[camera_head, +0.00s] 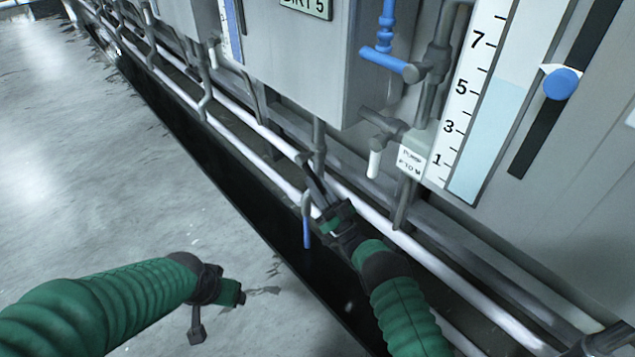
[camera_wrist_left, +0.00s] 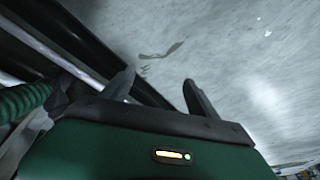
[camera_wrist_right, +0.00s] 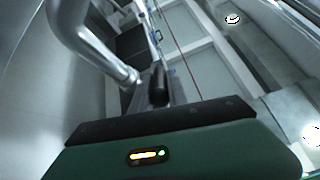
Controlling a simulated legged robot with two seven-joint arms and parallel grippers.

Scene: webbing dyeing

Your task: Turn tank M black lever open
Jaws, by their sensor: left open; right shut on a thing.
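My right gripper (camera_head: 316,186) reaches the pipework below the grey tank and is shut on a dark lever (camera_wrist_right: 158,84), most likely the black one. In the right wrist view the dark handle stands upright at the gripper's front, beside a silver pipe. The gripper hides much of the lever in the head view, so its angle is unclear. A blue-handled lever (camera_head: 306,222) hangs just left of my right gripper. My left gripper (camera_wrist_left: 157,90) is open and empty above the floor, away from the pipes.
A white-handled valve (camera_head: 374,163) hangs beside a pump label (camera_head: 411,161). A blue valve pipe (camera_head: 382,60) and a level gauge (camera_head: 485,110) with a blue knob (camera_head: 561,83) are above. Long pale pipes (camera_head: 400,240) run over a dark trench. The floor (camera_head: 90,190) at left is clear.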

